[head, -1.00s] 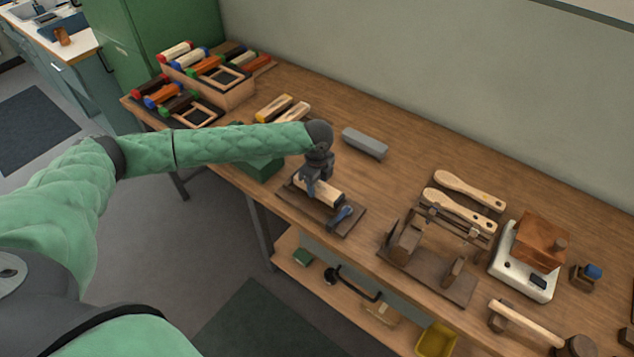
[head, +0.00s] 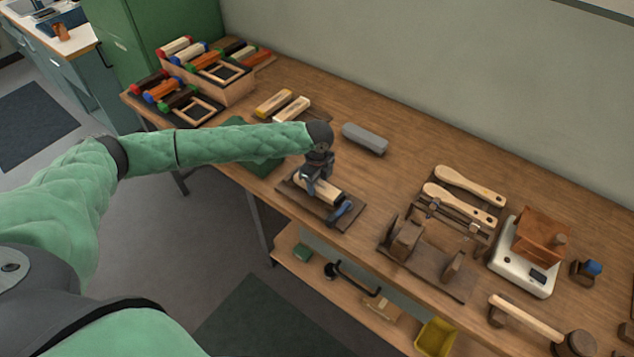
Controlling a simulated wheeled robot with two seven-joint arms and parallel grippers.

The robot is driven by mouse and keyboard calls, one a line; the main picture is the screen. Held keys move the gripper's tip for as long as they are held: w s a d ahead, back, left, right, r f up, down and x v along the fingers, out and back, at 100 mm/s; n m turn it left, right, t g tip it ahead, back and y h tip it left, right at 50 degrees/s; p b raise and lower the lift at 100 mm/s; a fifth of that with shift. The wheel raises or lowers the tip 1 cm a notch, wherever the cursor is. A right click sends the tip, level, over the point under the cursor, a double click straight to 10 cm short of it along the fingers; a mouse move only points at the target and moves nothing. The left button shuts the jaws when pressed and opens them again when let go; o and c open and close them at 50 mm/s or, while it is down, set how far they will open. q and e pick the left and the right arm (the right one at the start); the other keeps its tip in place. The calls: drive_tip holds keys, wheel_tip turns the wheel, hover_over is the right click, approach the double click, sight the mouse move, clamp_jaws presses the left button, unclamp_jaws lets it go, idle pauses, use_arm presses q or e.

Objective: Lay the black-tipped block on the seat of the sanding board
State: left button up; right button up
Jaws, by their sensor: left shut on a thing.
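The sanding board (head: 352,217) is a dark brown board near the front edge of the bench, with a blue-handled part (head: 341,211) at its right end. The black-tipped block (head: 326,192) is a pale wooden block with a dark right end. It lies lengthwise along the board, at or just above its seat; I cannot tell if it touches. My left gripper (head: 309,187) reaches down from above and is shut on the block near its left part. The fingers hide some of the block and seat. My right gripper is not in view.
A grey block (head: 365,138) lies behind the board. Two pale blocks (head: 291,109) lie further left, near a wooden rack (head: 240,92) of coloured-tipped blocks. To the right stand a wooden fixture (head: 425,255), paddles (head: 470,187) and a white scale (head: 522,272).

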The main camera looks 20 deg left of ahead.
use_arm(q)
drive_tip(key=shift+f, duration=0.35)
idle(0.5)
drive_tip(key=o, duration=1.6)
drive_tip(key=shift+c, duration=0.2)
drive_tip(key=shift+r+p, duration=1.3)
drive_tip(key=shift+r, duration=0.15)
drive_tip(key=shift+r+p, duration=1.15)
drive_tip(key=shift+r, duration=0.2)
drive_tip(key=shift+r+p, duration=0.95)
drive_tip(key=shift+r, duration=0.25)
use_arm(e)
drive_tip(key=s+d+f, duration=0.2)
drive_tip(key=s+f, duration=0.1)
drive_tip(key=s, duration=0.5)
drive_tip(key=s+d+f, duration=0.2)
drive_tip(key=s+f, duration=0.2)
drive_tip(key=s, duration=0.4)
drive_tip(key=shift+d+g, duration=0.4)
